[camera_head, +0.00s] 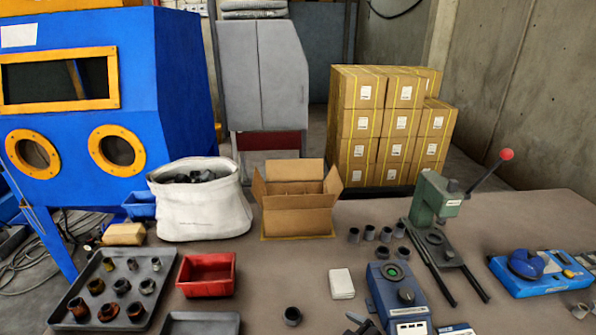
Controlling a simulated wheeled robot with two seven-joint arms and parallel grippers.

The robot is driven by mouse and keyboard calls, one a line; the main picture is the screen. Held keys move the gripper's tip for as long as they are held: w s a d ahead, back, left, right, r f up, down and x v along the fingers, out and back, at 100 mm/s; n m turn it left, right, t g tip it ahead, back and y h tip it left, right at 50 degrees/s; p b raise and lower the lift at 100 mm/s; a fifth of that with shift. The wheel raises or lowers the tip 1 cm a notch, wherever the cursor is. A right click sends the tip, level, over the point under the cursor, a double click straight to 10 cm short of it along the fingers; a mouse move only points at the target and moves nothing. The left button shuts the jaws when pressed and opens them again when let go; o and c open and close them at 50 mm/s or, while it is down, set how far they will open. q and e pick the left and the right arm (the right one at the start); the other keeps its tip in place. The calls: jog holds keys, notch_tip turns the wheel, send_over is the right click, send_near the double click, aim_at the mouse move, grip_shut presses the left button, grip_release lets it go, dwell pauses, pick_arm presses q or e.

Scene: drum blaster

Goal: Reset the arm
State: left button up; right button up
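Neither of my arms shows clearly in the head view. A small dark shape (362,324) pokes in at the bottom edge, left of the blue device; I cannot tell what it is. A green hand press (436,208) stands on the right of the table. Its lever arm (486,174) slants up to the right and ends in a red knob (507,154).
A tray (155,285) with several metal parts and a red bin (207,274) are at left. A white sack (200,212) and open carton (296,215) stand behind. A blue device (396,295) is front right. Dark rings (370,233) lie near the press. The table's middle is mostly clear.

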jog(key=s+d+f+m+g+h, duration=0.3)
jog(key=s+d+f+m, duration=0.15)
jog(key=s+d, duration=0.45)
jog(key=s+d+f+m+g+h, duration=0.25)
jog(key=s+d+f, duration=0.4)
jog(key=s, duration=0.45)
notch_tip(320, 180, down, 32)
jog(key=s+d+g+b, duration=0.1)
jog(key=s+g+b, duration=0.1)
jog(key=b, duration=0.4)
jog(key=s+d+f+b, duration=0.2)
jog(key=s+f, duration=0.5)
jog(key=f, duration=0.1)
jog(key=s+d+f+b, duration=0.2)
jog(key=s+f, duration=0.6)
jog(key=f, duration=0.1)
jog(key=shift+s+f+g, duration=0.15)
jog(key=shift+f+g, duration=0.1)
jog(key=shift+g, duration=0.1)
